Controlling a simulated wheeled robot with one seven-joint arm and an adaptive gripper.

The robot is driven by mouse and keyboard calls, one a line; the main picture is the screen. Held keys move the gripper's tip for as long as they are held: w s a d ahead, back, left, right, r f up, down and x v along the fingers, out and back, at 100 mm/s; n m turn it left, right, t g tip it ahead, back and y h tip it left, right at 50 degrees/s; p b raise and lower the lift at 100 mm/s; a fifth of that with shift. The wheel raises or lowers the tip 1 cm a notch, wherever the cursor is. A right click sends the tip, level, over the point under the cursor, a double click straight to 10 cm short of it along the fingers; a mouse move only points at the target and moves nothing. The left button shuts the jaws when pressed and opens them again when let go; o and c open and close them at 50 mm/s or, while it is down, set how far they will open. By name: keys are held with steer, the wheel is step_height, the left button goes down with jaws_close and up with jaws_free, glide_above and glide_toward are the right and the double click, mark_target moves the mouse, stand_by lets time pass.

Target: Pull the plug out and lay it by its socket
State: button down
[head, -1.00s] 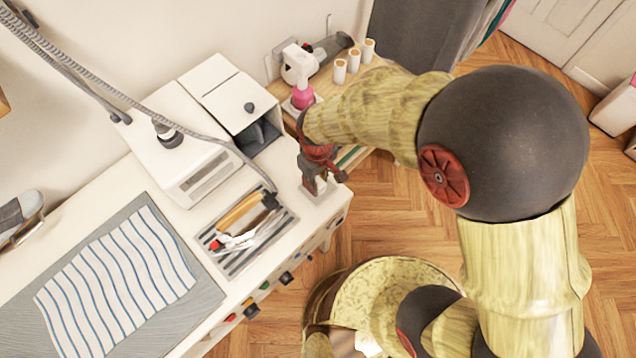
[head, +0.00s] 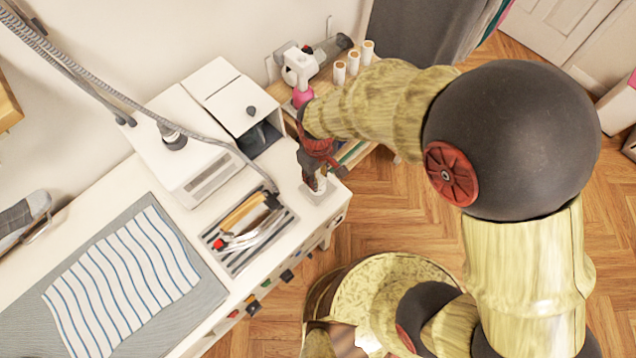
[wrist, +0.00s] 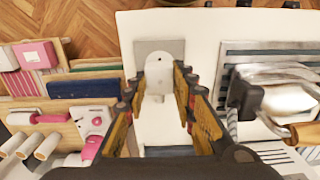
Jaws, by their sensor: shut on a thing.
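A grey socket plate (wrist: 160,47) lies at the bench corner; it also shows in the head view (head: 316,196). A small white plug (wrist: 157,74) with a rounded end is between my fingertips, over the plate's near part. My gripper (wrist: 158,82) points down at the plate, its two fingers shut on the plug's sides. In the head view my gripper (head: 319,173) is over the same corner and hides most of the plug. I cannot tell whether the plug is still seated in the socket.
A white machine (head: 180,165) and an open-fronted box (head: 232,96) stand behind. A lower wooden shelf (wrist: 72,95) holds a pink bottle and white spools.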

steer(key=shift+r+p, duration=0.6)
steer(key=shift+r, duration=0.3)
steer(key=shift+r, duration=0.1)
